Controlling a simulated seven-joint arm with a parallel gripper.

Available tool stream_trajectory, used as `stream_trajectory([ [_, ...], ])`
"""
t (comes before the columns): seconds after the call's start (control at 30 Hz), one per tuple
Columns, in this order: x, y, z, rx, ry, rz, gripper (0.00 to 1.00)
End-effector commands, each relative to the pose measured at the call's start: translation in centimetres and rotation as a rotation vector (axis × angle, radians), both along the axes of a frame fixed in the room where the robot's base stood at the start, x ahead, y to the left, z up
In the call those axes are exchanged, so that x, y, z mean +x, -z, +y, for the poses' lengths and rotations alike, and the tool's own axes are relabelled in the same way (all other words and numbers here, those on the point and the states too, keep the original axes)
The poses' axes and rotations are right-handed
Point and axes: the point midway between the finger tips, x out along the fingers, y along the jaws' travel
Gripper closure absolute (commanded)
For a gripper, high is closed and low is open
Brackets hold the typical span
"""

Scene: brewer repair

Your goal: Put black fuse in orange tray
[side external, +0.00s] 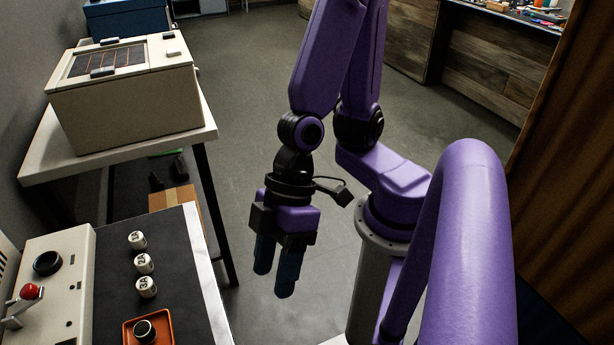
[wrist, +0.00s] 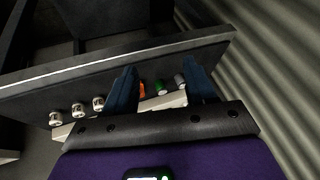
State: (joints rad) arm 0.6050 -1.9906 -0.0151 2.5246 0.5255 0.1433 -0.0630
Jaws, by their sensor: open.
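The orange tray (side external: 128,339) lies on the dark mat at the bottom left of the side view. A short dark cylinder with a pale rim (side external: 145,331) stands in it; it may be the black fuse, but I cannot tell for sure. In the wrist view a small patch of orange (wrist: 141,90) shows beside my left finger. A green cylinder (wrist: 160,87) and a grey one (wrist: 179,80) show between the fingers. My gripper (side external: 274,275) points down, open and empty, right of the bench and apart from it. Its blue fingers also show in the wrist view (wrist: 160,68).
Three white cylinders (side external: 144,263) with dark labels stand in a row on the dark mat (side external: 180,275). A cream panel (side external: 60,285) with a red-tipped lever is left of them. A cream box machine (side external: 125,95) stands on a table behind. Open floor surrounds my gripper.

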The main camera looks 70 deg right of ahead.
Motion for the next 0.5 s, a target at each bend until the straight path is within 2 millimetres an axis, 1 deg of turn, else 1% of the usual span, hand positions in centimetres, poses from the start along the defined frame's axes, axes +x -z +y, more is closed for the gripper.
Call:
stream_trajectory([
  [0.03,0.0,-0.6,-1.7,-0.038,-0.028,0.008,0.44],
  [0.13,0.1,-1.3,-5.5,-0.144,-0.091,0.010,0.44],
  [0.2,0.3,-1.8,-8.3,-0.226,-0.118,0.004,0.44],
  [0.3,0.7,-2.4,-11.9,-0.334,-0.138,-0.011,0.44],
  [0.4,1.0,-3.0,-14.6,-0.417,-0.143,-0.025,0.44],
  [0.5,1.2,-3.3,-16.1,-0.467,-0.143,-0.031,0.44],
])
